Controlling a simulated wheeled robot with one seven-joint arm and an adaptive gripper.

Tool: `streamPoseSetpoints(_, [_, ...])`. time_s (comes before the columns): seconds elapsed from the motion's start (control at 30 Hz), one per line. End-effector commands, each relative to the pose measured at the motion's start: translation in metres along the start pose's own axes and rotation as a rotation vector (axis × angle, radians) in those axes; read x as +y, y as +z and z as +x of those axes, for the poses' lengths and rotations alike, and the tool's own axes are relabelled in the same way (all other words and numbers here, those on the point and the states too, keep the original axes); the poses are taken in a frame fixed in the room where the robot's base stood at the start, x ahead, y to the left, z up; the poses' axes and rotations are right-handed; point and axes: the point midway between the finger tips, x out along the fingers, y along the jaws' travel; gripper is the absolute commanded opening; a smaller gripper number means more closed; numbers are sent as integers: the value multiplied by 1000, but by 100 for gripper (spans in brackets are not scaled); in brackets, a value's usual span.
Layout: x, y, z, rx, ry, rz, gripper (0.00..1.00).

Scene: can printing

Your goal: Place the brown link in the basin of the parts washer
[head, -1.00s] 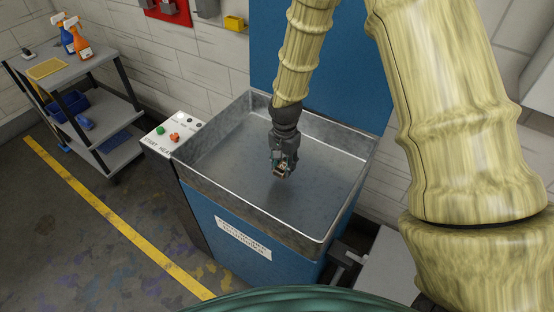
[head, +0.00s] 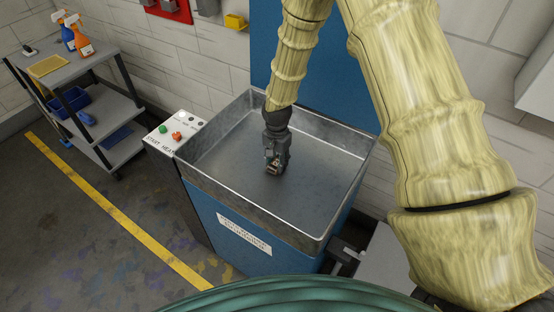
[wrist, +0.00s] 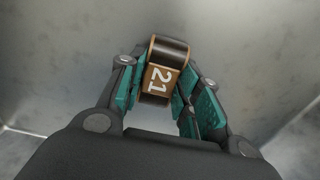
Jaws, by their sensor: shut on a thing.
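The brown link (wrist: 160,79), marked "21" in white, is between the teal-padded fingers of my gripper (wrist: 158,95) in the wrist view. My gripper is shut on it. In the head view my gripper (head: 273,168) points down inside the walls of the grey metal basin (head: 318,190) of the blue parts washer (head: 290,262). The basin floor fills the wrist view behind the link. I cannot tell whether the link touches the floor.
The basin has raised walls on all sides. A control panel (head: 175,133) with a green and a red button is at its left. A grey cart (head: 95,100) with spray bottles (head: 74,36) stands further left. The rest of the basin floor is clear.

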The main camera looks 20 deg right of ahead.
Motion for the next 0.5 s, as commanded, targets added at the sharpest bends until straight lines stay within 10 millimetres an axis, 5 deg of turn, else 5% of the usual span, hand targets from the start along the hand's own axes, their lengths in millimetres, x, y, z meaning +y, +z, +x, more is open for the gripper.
streamPoseSetpoints(0.27, [0, 0, 3, 0, 0, 0, 9])
streamPoseSetpoints(0.3, [0, 0, 4, 0, 0, 1, 35])
streamPoseSetpoints(0.4, [0, 0, 3, 0, 0, 1, 53])
streamPoseSetpoints(0.5, [0, 0, 3, 0, 0, 1, 55])
